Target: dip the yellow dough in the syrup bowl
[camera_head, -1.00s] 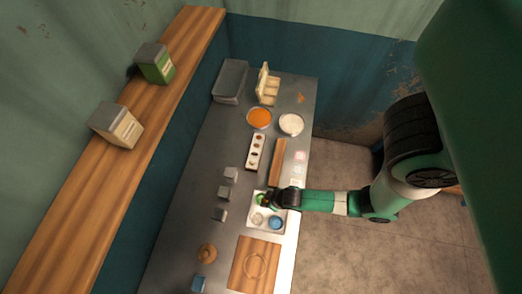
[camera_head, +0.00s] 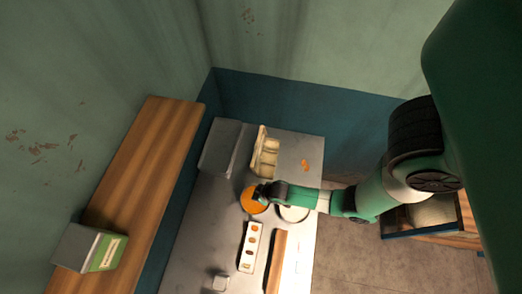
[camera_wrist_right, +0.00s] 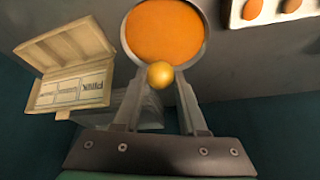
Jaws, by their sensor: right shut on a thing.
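The syrup bowl (camera_head: 249,204) holds orange liquid and stands on the metal counter; the right gripper covers part of it in the head view. My right gripper (camera_head: 262,192) is over the bowl's right side. In the right wrist view, the right gripper (camera_wrist_right: 158,88) is shut on the yellow dough (camera_wrist_right: 159,74), a small round ball at its fingertips. The syrup bowl (camera_wrist_right: 164,30) shows just beyond the ball, which overlaps its near rim. I cannot tell whether the ball touches the syrup. My left gripper is not in view.
A white-filled bowl (camera_head: 294,213) stands right of the syrup bowl, partly under my arm. An open box (camera_head: 265,155) and a grey container (camera_head: 219,148) are behind. A white tray with several round pieces (camera_head: 250,247) and a wooden strip (camera_head: 276,262) lie in front.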

